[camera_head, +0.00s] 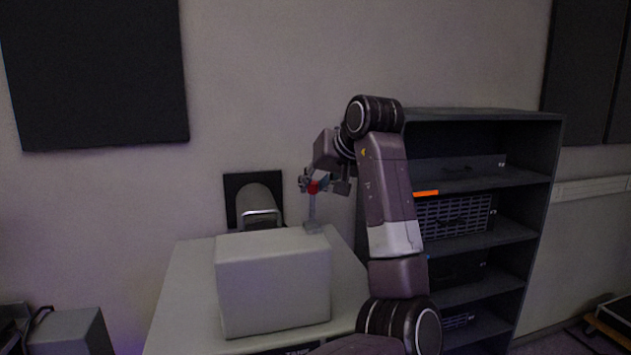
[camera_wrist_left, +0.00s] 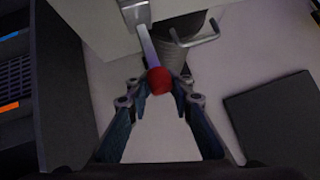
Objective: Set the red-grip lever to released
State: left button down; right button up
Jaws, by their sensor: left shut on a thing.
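The lever's red grip (camera_head: 313,187) tops a thin grey lever arm (camera_head: 312,208) that stands nearly upright from a small base behind a light grey box. My left gripper (camera_head: 309,184) is at the red grip in the head view. In the left wrist view the red grip (camera_wrist_left: 159,81) sits between the fingertips of my left gripper (camera_wrist_left: 158,87), which are shut on it. The lever arm runs from the grip up to its grey base (camera_wrist_left: 134,14). My right gripper is not in view.
A light grey box (camera_head: 273,283) stands on the pale cabinet top (camera_head: 185,290) in front of the lever. A grey cylinder with a metal handle (camera_head: 260,207) is at the wall, left of the lever. A dark shelf unit (camera_head: 530,200) stands to the right.

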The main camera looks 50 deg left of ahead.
pick_arm(q)
jog(key=shift+a+f+h, duration=0.1)
jog(key=shift+f+h, duration=0.2)
jog(key=shift+a, duration=0.1)
dwell(0.3)
jog(key=shift+w+a+r, duration=0.1)
jog(key=shift+r, duration=0.2)
dwell(0.4)
jog(key=c, duration=2.3)
grip_release()
jog(key=o, duration=0.6)
jog(key=shift+d, duration=0.25)
jog(key=shift+c, duration=0.2)
jog(key=v, duration=1.2)
jog(key=shift+w+f, duration=0.1)
jog(key=shift+c, duration=0.4)
